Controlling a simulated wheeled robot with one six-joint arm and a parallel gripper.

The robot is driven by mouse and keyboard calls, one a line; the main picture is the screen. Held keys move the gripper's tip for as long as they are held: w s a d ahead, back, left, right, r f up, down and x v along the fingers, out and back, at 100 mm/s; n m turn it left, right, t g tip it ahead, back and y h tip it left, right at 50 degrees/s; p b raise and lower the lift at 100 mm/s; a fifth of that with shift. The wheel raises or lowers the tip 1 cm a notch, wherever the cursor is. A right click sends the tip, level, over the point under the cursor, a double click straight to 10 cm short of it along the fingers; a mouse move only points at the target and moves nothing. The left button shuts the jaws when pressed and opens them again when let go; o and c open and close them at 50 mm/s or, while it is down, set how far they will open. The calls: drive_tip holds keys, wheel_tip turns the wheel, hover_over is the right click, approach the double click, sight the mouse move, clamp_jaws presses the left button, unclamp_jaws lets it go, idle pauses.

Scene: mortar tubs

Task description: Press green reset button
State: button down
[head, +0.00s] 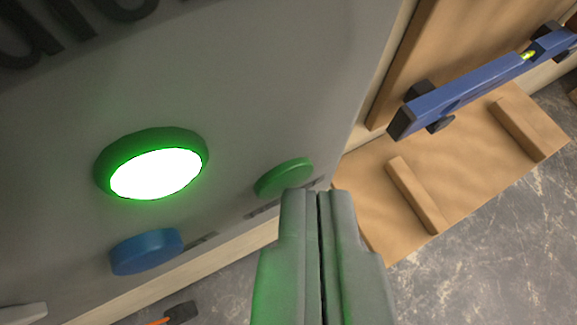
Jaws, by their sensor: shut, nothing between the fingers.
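The fingers hide part of the panel's lower edge and part of a dark label under the button.
A large lit lamp (156,173) in a green ring and a blue button (146,251) sit left on the panel. At right, a blue spirit level (480,85) is by a wooden board (385,185) with battens. Concrete floor (480,260) lies below.

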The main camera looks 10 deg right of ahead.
drive_tip(key=shift+s, duration=0.15)
drive_tip(key=shift+s+d, duration=0.25)
drive_tip(key=shift+s, duration=0.35)
drive_tip(key=shift+s+d, duration=0.25)
drive_tip(key=shift+s, duration=0.55)
drive_tip(key=shift+s+d, duration=0.25)
drive_tip(key=shift+s, duration=0.55)
drive_tip(key=shift+s+d, duration=0.25)
drive_tip(key=shift+s, duration=0.55)
drive_tip(key=s+a+r+t, duration=0.1)
drive_tip(key=s+t, duration=0.1)
drive_tip(key=s, duration=1)
drive_tip(key=s+a+r+n+t+y, duration=0.1)
drive_tip(key=s+a+r+t, duration=0.1)
drive_tip(key=s, duration=1)
drive_tip(key=s+a+r+n+t+y, duration=0.1)
drive_tip(key=s+t, duration=0.1)
drive_tip(key=s, duration=1.1)
drive_tip(key=shift+a+r+t, duration=0.35)
drive_tip(key=shift+a+t, duration=0.05)
